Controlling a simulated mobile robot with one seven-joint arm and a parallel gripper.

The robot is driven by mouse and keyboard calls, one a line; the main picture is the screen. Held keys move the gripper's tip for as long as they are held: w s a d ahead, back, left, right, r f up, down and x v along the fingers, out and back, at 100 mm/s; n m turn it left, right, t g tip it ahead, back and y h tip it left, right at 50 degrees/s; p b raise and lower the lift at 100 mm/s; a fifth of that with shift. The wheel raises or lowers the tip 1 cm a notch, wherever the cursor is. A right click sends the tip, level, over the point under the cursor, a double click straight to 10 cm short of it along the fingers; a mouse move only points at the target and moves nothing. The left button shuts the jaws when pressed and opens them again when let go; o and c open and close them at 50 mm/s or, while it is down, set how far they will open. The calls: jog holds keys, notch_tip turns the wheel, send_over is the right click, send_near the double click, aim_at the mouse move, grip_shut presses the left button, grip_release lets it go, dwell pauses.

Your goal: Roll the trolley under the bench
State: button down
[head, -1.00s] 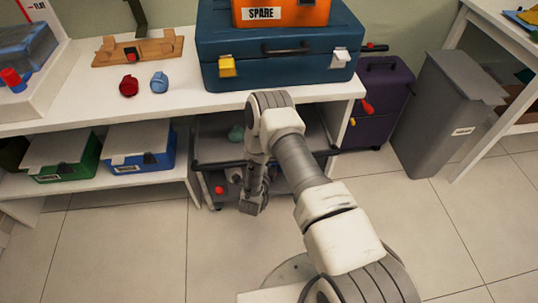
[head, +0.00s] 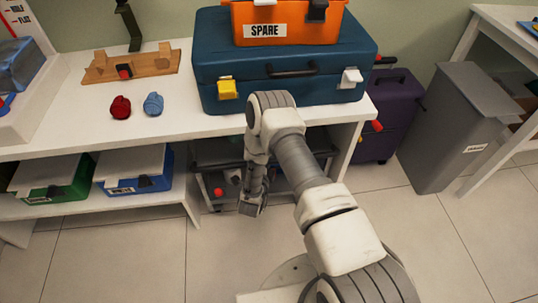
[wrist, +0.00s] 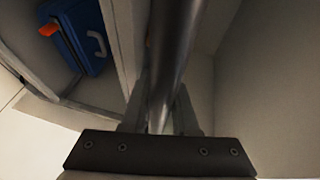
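The dark trolley (head: 205,158) stands in the bay under the right part of the white bench (head: 60,143). Its upper tray is mostly in the bench top's shade, and a red knob shows on its lower level. My arm hides its middle and right. My gripper (wrist: 160,115) is low in front of the trolley; its fingers are largely hidden in the head view. In the wrist view a dark round bar (wrist: 172,60), apparently the trolley's handle, runs between the fingers, which look closed on it.
A bench panel (head: 190,185) borders the bay on the left. Green (head: 55,178) and blue (head: 135,170) boxes sit on the low shelf. A purple suitcase (head: 385,115) and grey bin (head: 445,130) stand right of the bench. The floor in front is clear.

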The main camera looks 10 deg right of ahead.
jog(key=shift+w+r, duration=0.15)
jog(key=shift+w, duration=0.15)
jog(key=c, duration=1)
grip_release()
jog(key=p+v, duration=0.4)
jog(key=v, duration=1.3)
jog(key=shift+s+a, duration=0.1)
jog(key=shift+s, duration=0.1)
jog(key=shift+s, duration=0.1)
